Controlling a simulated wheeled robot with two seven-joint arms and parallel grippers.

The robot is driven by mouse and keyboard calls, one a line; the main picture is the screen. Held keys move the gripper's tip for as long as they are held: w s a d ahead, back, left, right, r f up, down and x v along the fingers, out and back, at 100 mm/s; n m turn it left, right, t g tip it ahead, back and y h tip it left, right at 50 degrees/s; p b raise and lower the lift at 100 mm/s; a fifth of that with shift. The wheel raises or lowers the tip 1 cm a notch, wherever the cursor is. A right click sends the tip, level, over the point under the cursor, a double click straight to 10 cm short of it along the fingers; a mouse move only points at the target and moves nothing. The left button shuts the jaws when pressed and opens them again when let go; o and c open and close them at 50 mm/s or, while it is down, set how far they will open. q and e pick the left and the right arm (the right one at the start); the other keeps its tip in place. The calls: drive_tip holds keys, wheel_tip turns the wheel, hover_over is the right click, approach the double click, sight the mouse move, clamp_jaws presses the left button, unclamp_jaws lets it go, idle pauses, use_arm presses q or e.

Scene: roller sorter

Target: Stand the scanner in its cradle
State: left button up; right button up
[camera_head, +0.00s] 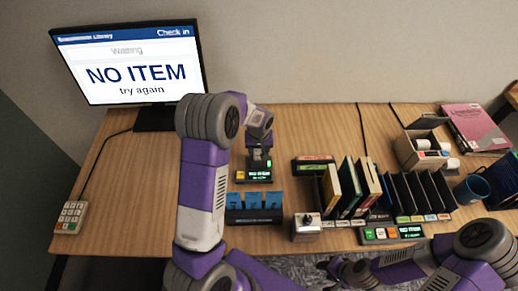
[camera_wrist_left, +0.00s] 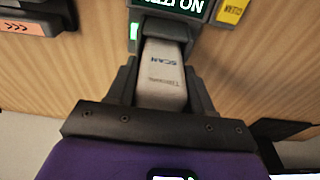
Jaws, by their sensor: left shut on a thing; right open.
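My left gripper (camera_head: 259,158) is at the middle of the desk, pointing down over a small dark unit (camera_head: 254,180) with a lit green display, which looks like the cradle. In the left wrist view the gripper is shut on the scanner (camera_wrist_left: 163,78), a pale grey block lettered SCAN, with a finger on each side. The scanner's far end meets the dark display unit (camera_wrist_left: 195,14); I cannot tell whether it is seated in it or just behind it. The head view mostly hides the scanner. My right gripper (camera_head: 346,272) is open and empty near the desk's front edge.
A monitor (camera_head: 132,66) reading NO ITEM stands at the back left. A keypad (camera_head: 71,216) lies at the left edge. A holder with blue cards (camera_head: 254,205) is in front of the display unit. Books (camera_head: 350,186) and dark dividers (camera_head: 415,192) stand to the right.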

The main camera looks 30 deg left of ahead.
use_arm(q)
drive_tip(key=shift+f, duration=0.25)
drive_tip(key=o, duration=1.2)
drive_tip(key=shift+r, duration=0.15)
drive_tip(key=r, duration=0.5)
drive_tip(key=s+r+p, duration=0.1)
drive_tip(key=r, duration=0.1)
drive_tip(key=shift+d+r, duration=0.2)
drive_tip(key=shift+d, duration=0.1)
